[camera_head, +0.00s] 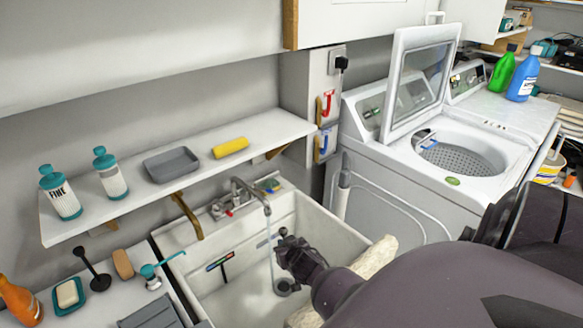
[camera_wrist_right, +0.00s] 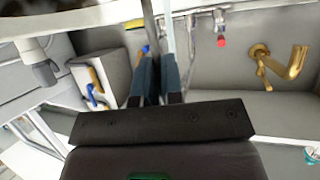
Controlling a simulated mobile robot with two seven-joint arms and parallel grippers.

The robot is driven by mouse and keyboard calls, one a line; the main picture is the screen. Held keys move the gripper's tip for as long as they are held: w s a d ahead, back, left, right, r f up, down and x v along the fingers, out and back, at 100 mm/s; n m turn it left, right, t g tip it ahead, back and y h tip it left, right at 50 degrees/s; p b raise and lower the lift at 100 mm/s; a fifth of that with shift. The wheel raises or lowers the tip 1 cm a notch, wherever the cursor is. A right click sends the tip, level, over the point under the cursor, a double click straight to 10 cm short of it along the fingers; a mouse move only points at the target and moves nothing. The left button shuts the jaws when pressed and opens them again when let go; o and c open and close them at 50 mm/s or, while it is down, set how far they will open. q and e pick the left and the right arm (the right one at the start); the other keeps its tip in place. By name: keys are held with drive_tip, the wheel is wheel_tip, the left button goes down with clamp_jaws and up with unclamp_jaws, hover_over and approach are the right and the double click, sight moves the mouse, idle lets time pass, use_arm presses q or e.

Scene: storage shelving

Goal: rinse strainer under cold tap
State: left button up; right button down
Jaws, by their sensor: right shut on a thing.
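The tap (camera_head: 250,193) stands at the back of the white sink (camera_head: 208,272), with a red mark at its left handle. A thin water stream (camera_head: 270,240) runs from its spout toward the drain. My right gripper (camera_head: 284,246) is inside the sink just right of the stream, shut on a small dark thing (camera_head: 283,231), likely the strainer; its shape is mostly hidden. In the right wrist view the gripper's fingers (camera_wrist_right: 160,75) are close together below the tap, and the red-marked handle (camera_wrist_right: 221,42) shows to the right. My left gripper is not in view.
A shelf (camera_head: 185,160) with bottles, a grey tray and a yellow item hangs above the sink. The counter at left holds soap (camera_head: 67,295), an orange bottle (camera_head: 19,302) and brushes. An open-lidded washer (camera_head: 410,190) stands right of the sink.

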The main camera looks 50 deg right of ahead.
drive_tip(key=shift+s+d+f, duration=0.45)
drive_tip(key=shift+d, duration=0.3)
drive_tip(key=shift+w+d+f, duration=0.15)
drive_tip(key=shift+f, duration=0.05)
drive_tip(key=w+f+b, duration=0.2)
drive_tip(key=w+b, duration=0.6)
drive_tip(key=w, duration=0.5)
drive_tip(key=shift+w+f, duration=0.3)
drive_tip(key=shift+f, duration=0.05)
idle(0.4)
drive_tip(key=shift+d, duration=0.45)
